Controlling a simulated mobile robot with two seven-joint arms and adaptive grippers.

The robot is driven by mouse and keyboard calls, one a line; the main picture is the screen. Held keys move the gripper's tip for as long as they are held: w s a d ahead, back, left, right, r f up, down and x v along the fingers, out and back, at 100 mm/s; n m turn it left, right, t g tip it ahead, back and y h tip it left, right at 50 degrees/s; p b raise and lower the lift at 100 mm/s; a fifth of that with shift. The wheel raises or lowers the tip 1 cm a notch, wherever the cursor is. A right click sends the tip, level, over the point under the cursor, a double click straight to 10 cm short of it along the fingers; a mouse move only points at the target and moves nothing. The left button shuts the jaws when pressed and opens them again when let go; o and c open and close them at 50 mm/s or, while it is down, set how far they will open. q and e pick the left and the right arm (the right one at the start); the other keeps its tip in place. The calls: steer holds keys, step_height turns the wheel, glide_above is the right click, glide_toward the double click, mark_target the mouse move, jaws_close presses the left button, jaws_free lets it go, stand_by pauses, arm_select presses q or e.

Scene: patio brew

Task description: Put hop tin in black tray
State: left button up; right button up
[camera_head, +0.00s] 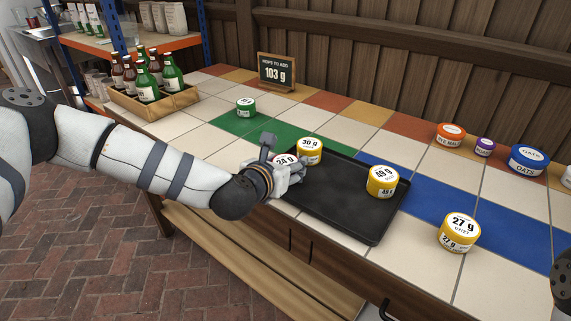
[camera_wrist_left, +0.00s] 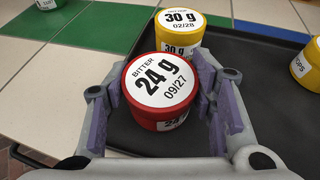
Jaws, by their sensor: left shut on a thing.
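My left gripper (camera_head: 282,176) is shut on a red tin labelled 24 g, Bitter, 09/27 (camera_wrist_left: 160,88). In the left wrist view the tin sits between the two fingers, over the near left part of the black tray (camera_wrist_left: 270,124); I cannot tell if it touches the tray floor. In the head view the tin is mostly hidden by my gripper. A yellow 30 g tin (camera_head: 309,151) stands in the tray (camera_head: 325,212) just behind it. A yellow 49 g tin (camera_head: 382,181) stands in the tray's right part. A yellow 27 g tin (camera_head: 459,232) stands on the tiles right of the tray.
A sign reading 103 g (camera_head: 276,72) stands at the back. A green tin (camera_head: 245,107) is on the green tiles. Orange (camera_head: 451,134), purple (camera_head: 485,147) and blue (camera_head: 527,158) tins stand back right. A wooden crate of bottles (camera_head: 154,104) is at left. The tray's near middle is bare.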

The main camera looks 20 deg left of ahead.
arm_select(q)
steer(key=shift+f, duration=0.25)
steer(key=o, duration=1.1)
steer(key=shift+o, duration=0.2)
steer(key=shift+r, duration=0.1)
